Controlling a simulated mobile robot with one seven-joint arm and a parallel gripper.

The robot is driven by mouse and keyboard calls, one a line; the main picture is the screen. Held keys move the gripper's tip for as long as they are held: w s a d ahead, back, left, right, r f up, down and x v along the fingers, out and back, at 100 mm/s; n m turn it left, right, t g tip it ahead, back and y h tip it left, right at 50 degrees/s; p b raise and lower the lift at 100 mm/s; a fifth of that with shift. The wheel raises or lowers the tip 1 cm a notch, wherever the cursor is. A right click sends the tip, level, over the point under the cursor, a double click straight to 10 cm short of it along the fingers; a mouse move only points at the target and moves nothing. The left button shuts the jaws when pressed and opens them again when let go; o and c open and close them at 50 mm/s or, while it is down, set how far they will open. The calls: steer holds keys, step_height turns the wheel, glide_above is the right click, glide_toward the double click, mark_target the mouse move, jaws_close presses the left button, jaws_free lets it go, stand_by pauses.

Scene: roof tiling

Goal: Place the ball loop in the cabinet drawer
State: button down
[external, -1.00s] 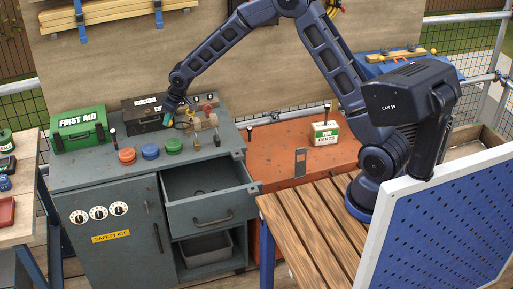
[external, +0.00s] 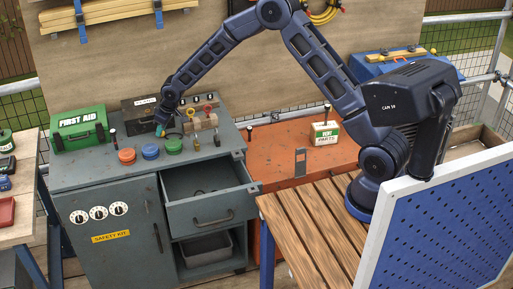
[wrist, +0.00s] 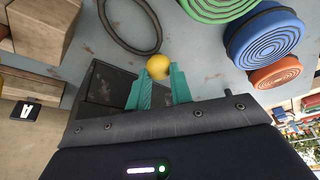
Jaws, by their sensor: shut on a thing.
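The ball loop's yellow ball (wrist: 155,67) sits between the teal fingertips of my gripper (wrist: 158,82) in the wrist view. A dark ring (wrist: 108,25) curves beside the ball and seems to join it. In the external view my gripper (external: 161,130) is low over the back of the grey cabinet top, left of some wooden blocks; the ball loop is too small to make out there. The cabinet drawer (external: 210,212) is pulled open at the front right, below and to the right of my gripper. Small dark items lie inside it.
Red, blue and green round knobs (external: 150,151) stand in front of my gripper. Wooden blocks (external: 205,121) and a dark box (external: 140,112) are close by. A green first-aid case (external: 80,132) stands at left. The space above the drawer is clear.

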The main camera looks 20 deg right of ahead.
steer(key=shift+f, duration=0.1)
steer(key=c, duration=1.3)
jaws_free()
steer(key=shift+o, duration=0.2)
steer(key=v, duration=1.2)
